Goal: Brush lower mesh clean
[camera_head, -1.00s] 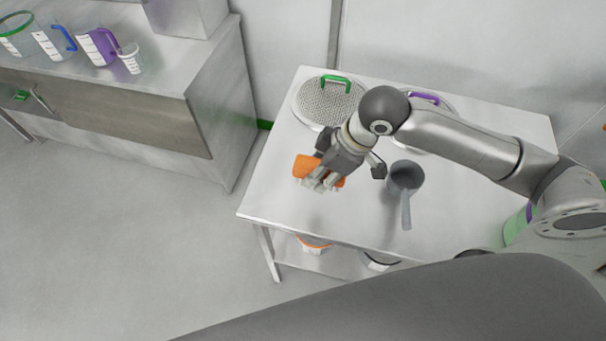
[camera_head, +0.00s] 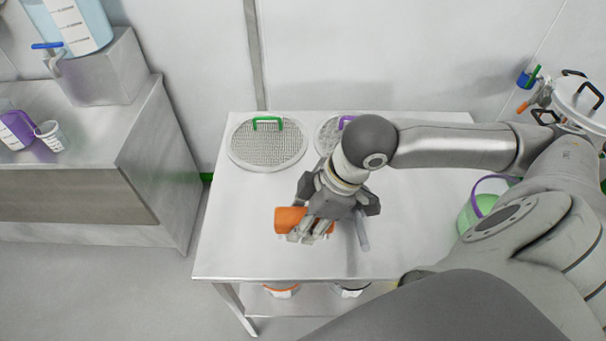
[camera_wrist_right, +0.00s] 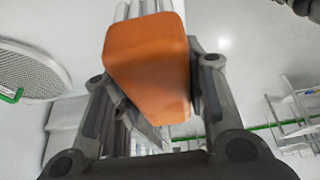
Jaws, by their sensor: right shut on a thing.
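A round mesh screen with a green handle (camera_head: 267,150) lies flat at the back left of the steel table (camera_head: 225,250). A second mesh with a purple handle (camera_head: 327,133) lies right of it, partly hidden by my right arm. I cannot tell which is the lower mesh. My right gripper (camera_head: 315,222) is shut on an orange block-shaped thing (camera_head: 288,219), perhaps the brush, in front of the meshes. The orange block (camera_wrist_right: 148,65) fills the space between the fingers in the wrist view; pale ribs show behind it. The green-handled mesh (camera_wrist_right: 30,75) is apart from it. My left gripper is not in view.
A grey scoop's handle (camera_head: 362,232) shows beside my right gripper; its cup is hidden. Orange-rimmed and dark-rimmed containers sit on the shelf below. The table's front left is clear.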

